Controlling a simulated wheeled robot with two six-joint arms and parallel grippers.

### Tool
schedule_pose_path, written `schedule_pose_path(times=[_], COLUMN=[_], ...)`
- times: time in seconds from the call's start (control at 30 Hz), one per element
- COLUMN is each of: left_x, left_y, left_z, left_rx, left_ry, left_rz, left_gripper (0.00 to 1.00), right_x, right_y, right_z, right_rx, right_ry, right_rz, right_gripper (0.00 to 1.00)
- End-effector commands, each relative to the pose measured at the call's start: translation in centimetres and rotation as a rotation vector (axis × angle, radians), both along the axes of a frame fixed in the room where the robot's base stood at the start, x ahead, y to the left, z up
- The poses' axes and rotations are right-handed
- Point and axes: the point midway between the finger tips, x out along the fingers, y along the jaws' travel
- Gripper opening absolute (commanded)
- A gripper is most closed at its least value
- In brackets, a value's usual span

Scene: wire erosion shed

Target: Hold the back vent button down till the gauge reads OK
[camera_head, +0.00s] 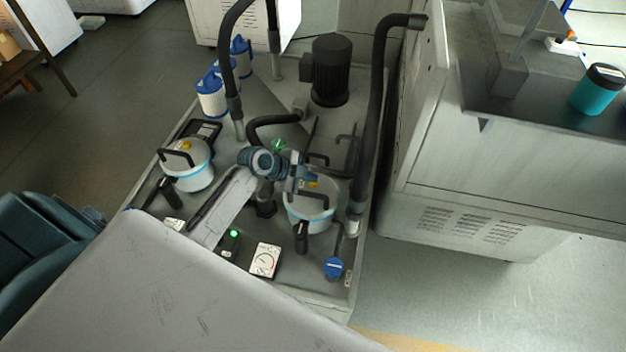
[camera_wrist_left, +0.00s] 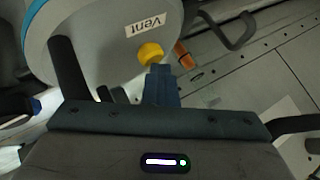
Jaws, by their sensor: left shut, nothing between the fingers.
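Two grey canisters with blue bands and black handles stand in the machine bay: a left canister (camera_head: 190,172) and a right canister (camera_head: 308,218). Each has a yellow button on its lid, the left button (camera_head: 187,146) and the right button (camera_head: 313,184). My left gripper (camera_head: 306,176) is shut and empty over the right canister's lid. The white dial gauge (camera_head: 265,260) is too small to read.
A lit green lamp (camera_head: 233,233) sits left of the gauge. A blue knob (camera_head: 334,267) is at the bay's front right. Black hoses (camera_head: 372,110), a dark motor (camera_head: 331,70) and white-and-blue filters (camera_head: 211,97) stand behind. Grey floor lies open to the right.

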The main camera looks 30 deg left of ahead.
Motion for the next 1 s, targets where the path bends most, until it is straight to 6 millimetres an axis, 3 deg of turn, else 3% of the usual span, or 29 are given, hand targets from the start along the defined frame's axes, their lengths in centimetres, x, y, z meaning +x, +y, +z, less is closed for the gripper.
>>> schedule_pose_path(times=[0.03,0.77,1.0], left_x=[-0.49,-0.48,-0.29], left_y=[-0.22,-0.21,-0.21], left_z=[-1.04,-1.01,-0.07], left_rx=[-0.008,-0.007,-0.008], left_ry=[0.018,0.018,0.017], left_rz=[0.002,0.003,0.003], left_gripper=[0.0,0.0,0.0], right_x=[0.0,-0.01,-0.01], right_y=[-0.01,-0.28,-0.27], right_z=[-0.19,-0.15,0.36], right_rx=[0.0,-0.003,-0.003], right_ry=[0.0,0.0,0.0], right_rz=[0.0,0.001,0.001], right_gripper=[0.36,0.36,0.36])
